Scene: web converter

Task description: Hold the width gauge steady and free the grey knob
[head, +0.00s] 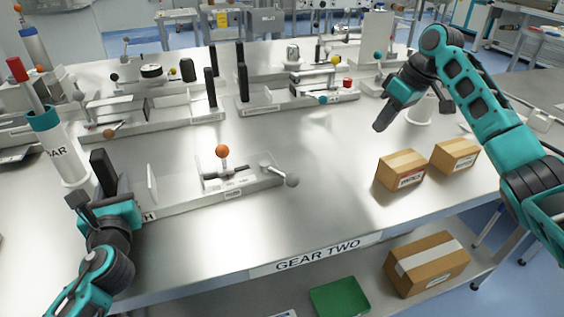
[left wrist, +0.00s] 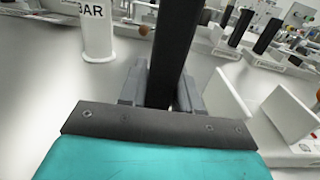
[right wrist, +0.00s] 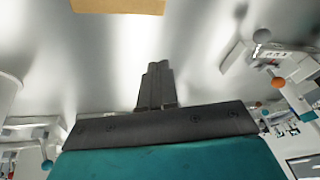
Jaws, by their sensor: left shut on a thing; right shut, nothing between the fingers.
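The width gauge (head: 187,200) is a long pale fixture at the front of the table. Its label is partly hidden by my left arm; an "H" shows. It carries an orange ball knob (head: 222,151) on a post, a white upright plate and, at its right end, a lever with the grey knob (head: 292,180). A black upright post (head: 103,170) stands at its left end. My left gripper (head: 97,199) is shut on this post, which rises between the fingers in the left wrist view (left wrist: 174,50). My right gripper (head: 380,126) is shut and empty, above and right of the grey knob.
Two cardboard boxes (head: 402,170) (head: 455,154) stand at the table's right front. A white "BAR" cylinder (head: 61,153) with rods stands beside my left gripper. Other gauge fixtures (head: 297,95) fill the back. The table between the grey knob and the boxes is clear.

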